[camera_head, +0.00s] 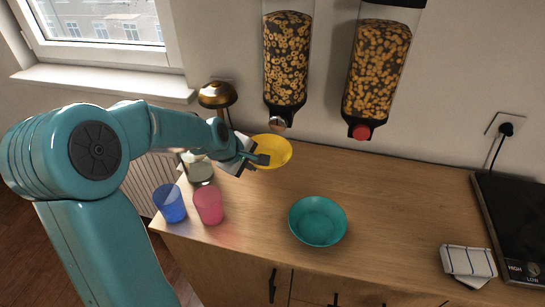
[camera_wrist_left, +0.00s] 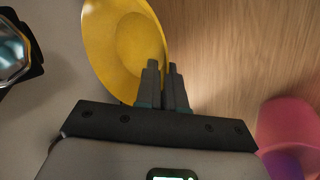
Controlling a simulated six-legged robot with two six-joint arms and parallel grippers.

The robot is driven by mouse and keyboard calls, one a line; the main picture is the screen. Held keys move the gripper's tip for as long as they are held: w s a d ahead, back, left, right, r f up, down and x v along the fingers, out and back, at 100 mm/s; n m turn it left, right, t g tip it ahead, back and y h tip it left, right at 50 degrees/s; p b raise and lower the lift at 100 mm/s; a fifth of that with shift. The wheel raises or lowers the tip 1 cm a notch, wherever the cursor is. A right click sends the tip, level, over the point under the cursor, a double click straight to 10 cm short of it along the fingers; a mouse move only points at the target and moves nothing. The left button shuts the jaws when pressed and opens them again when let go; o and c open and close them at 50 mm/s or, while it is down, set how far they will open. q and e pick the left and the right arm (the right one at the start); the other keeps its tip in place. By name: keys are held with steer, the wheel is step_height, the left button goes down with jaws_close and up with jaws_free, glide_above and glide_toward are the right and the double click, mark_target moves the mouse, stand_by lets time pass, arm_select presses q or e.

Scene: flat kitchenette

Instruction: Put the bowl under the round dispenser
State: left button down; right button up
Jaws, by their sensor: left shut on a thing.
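A yellow bowl (camera_head: 276,151) is just below the left cereal dispenser (camera_head: 286,60) in the head view. My left gripper (camera_head: 262,159) is shut on its rim, and I cannot tell whether the bowl touches the counter. In the left wrist view the yellow bowl (camera_wrist_left: 118,48) looks tilted, with its rim between the closed fingers (camera_wrist_left: 164,88). The left dispenser holds small ring-shaped cereal and has a round metallic knob. The right dispenser (camera_head: 376,72) holds larger round-looking pieces and has a red knob. A teal bowl (camera_head: 318,222) stands empty on the counter. My right gripper is out of view.
A blue cup (camera_head: 169,204) and a pink cup (camera_head: 208,206) stand at the counter's left front. A brass lamp (camera_head: 217,96) is behind my left wrist. A striped cloth (camera_head: 468,262) and a black hob (camera_head: 515,225) are at right. The wooden counter's middle right is clear.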

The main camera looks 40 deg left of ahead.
arm_select(q)
steer(key=w+f, duration=0.1)
steer(key=w, duration=0.2)
steer(key=w+f, duration=0.1)
steer(key=w, duration=0.1)
steer(key=shift+w+a+f+p, duration=0.1)
steer(key=shift+a+f+p, duration=0.2)
steer(key=shift+a+p, duration=0.1)
steer(key=w+f, duration=0.2)
steer(key=w, duration=0.1)
steer(key=shift+w+a+f, duration=0.15)
steer(key=shift+f, duration=0.15)
steer(key=shift+r, duration=0.15)
steer(key=c, duration=1.7)
jaws_free()
steer(key=shift+f, duration=0.3)
steer(key=o, duration=0.5)
steer(key=shift+c, duration=0.2)
steer(key=shift+r, duration=0.1)
steer(key=shift+s, duration=0.2)
